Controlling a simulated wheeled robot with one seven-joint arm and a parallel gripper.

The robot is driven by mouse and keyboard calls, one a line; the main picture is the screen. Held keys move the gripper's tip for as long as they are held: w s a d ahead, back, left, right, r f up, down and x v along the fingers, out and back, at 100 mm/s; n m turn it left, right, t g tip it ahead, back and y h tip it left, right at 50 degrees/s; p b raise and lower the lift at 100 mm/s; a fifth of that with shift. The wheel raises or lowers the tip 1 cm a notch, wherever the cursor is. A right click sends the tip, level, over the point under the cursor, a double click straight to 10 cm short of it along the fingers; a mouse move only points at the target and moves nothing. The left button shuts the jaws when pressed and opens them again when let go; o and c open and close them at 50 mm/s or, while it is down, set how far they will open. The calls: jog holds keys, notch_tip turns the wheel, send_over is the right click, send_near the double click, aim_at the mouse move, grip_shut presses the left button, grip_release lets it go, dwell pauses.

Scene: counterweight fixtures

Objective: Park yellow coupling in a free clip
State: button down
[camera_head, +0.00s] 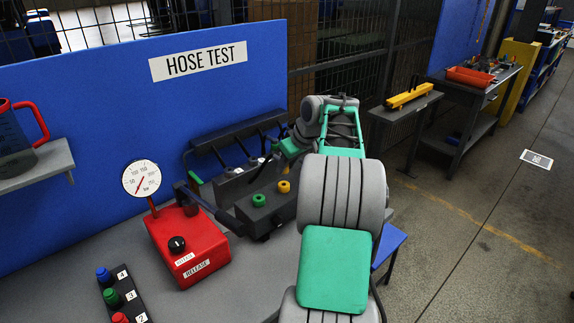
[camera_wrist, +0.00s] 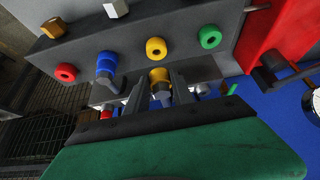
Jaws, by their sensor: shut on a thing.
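My gripper (camera_wrist: 162,90) is shut on the yellow coupling (camera_wrist: 159,76) in the wrist view. The coupling sits between the two fingers, just below the yellow port (camera_wrist: 156,47) on the grey block (camera_wrist: 185,22); a small gap seems to show. In the head view, the yellow port (camera_head: 284,186) and green port (camera_head: 259,200) show on the block; my arm hides the rest and the coupling. A blue coupling (camera_wrist: 107,78) is at the blue port. The red port (camera_wrist: 66,73) and green port (camera_wrist: 210,37) look empty. A dark rack (camera_head: 238,133) with several arms, perhaps the clips, stands behind the block.
A red box (camera_head: 187,248) with a pressure gauge (camera_head: 141,179) and a dark lever stands left of the block. A strip of coloured, numbered buttons (camera_head: 112,296) lies at the front. The blue HOSE TEST panel (camera_head: 110,110) closes off the back.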

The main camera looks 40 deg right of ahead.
jog(key=shift+r+p, duration=0.4)
jog(key=shift+r, duration=0.45)
notch_tip(320, 180, up, 2)
jog(key=shift+r+p, duration=0.25)
jog(key=shift+p, duration=0.9)
jog(key=shift+f, duration=0.15)
jog(key=shift+w, duration=0.35)
jog(key=w+p, duration=0.7)
jog(key=w, duration=0.9)
